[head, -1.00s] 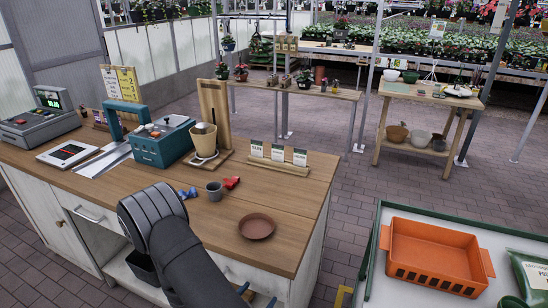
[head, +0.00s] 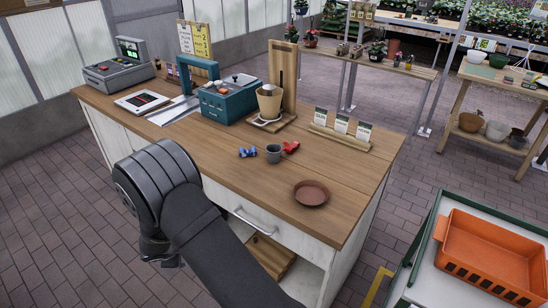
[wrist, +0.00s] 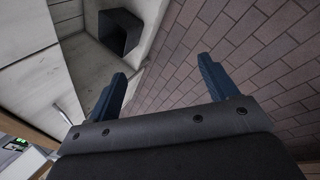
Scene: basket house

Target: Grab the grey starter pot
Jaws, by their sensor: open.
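The grey starter pot (head: 273,153) stands upright on the wooden counter (head: 230,160), between a blue item (head: 247,152) and a red item (head: 291,147). In the head view my arm reaches in from the bottom and hides my gripper's fingers. In the wrist view my gripper (wrist: 160,85) shows two blue fingers spread wide apart with nothing between them. It points at the brick floor and the counter's front side, away from the pot. The pot is not in the wrist view.
A brown saucer (head: 311,193) lies to the right of the pot. A teal machine (head: 229,101), a beige pot on a stand (head: 269,103) and seed packets (head: 341,125) stand behind. An orange basket (head: 490,256) sits at the lower right. A black bin (wrist: 120,31) shows in the wrist view.

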